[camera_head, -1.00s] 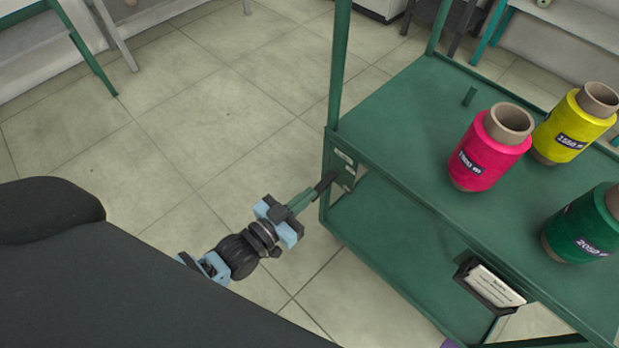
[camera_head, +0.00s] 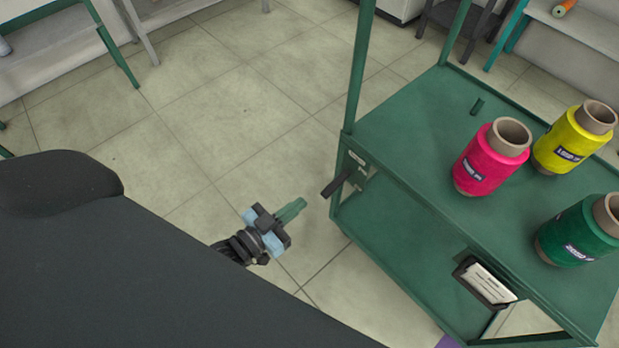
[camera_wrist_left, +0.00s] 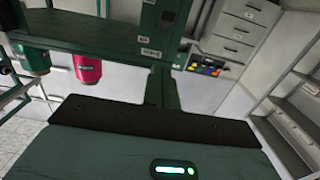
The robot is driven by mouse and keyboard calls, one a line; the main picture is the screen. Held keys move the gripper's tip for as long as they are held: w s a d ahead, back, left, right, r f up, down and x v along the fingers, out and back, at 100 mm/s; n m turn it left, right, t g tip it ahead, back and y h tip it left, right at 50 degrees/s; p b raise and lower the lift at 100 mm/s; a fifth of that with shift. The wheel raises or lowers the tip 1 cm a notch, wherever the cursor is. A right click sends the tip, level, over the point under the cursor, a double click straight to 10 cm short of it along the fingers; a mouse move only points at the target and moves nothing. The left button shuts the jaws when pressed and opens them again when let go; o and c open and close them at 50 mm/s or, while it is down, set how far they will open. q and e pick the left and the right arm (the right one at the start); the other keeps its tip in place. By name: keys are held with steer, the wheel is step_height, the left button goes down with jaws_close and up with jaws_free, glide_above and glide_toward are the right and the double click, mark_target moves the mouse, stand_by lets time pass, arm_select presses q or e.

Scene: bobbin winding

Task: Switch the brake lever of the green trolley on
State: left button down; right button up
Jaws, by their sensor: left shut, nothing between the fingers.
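The green trolley (camera_head: 420,260) stands at the right of the head view, with an upper and a lower shelf. Its black brake lever (camera_head: 337,183) is at the near-left corner post, sticking out to the left and tilted down. My left gripper (camera_head: 300,205) is shut and empty, just left of the lever, with a small visible gap between them. In the left wrist view, the green fingers (camera_wrist_left: 160,88) point toward the trolley's green frame (camera_wrist_left: 120,40); I cannot clearly make out the lever there. My right gripper is not in view.
A pink spool (camera_head: 488,160), a yellow spool (camera_head: 570,142) and a green spool (camera_head: 580,230) stand on the trolley's top shelf. A card holder (camera_head: 484,282) hangs on its near side. Tiled floor (camera_head: 235,120) left of the trolley is clear.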

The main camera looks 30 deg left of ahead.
arm_select(q)
steer(key=v, duration=0.3)
steer(key=shift+s+a+f, duration=0.1)
steer(key=shift+s+a, duration=0.05)
steer(key=shift+s, duration=0.1)
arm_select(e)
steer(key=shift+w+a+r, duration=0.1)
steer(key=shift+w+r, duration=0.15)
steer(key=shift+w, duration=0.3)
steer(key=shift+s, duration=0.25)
